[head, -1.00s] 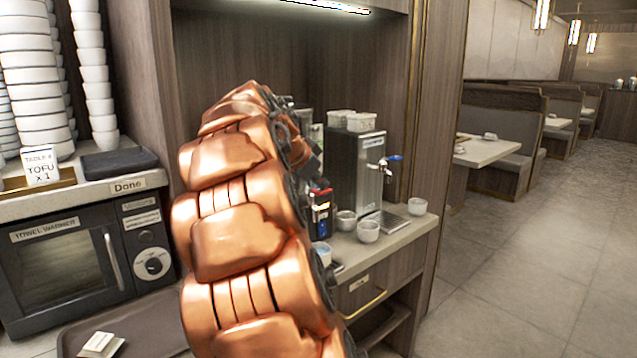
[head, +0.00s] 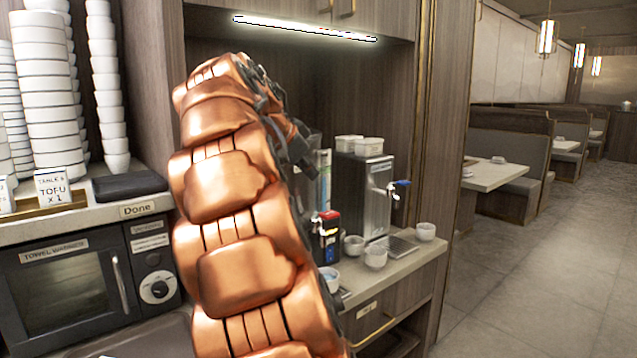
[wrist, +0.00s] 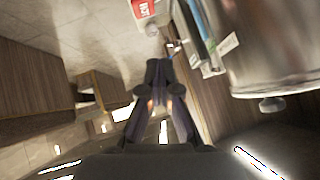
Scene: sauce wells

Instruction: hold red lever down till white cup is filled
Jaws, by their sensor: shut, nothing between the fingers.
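A small black dispenser (head: 328,248) with a red top part (head: 329,217) stands on the counter in the head view. I cannot tell whether that part is the lever. A red block with white letters (wrist: 143,8) shows at the top edge of the wrist view. A white cup (head: 329,280) with something bluish in it sits low in front of the black dispenser, partly hidden by my arm. My gripper (head: 304,152) is above and left of the red part, largely behind my copper arm. In the wrist view its dark fingers (wrist: 160,68) are together and empty, apart from the red block.
A steel dispenser (head: 376,195) with a blue-handled tap (head: 401,184) stands to the right, white containers on top. Several white cups (head: 375,257) stand before it beside a drip tray (head: 403,246). Stacked bowls (head: 50,100) and a towel warmer (head: 70,290) are at left. The aisle floor (head: 540,270) is clear.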

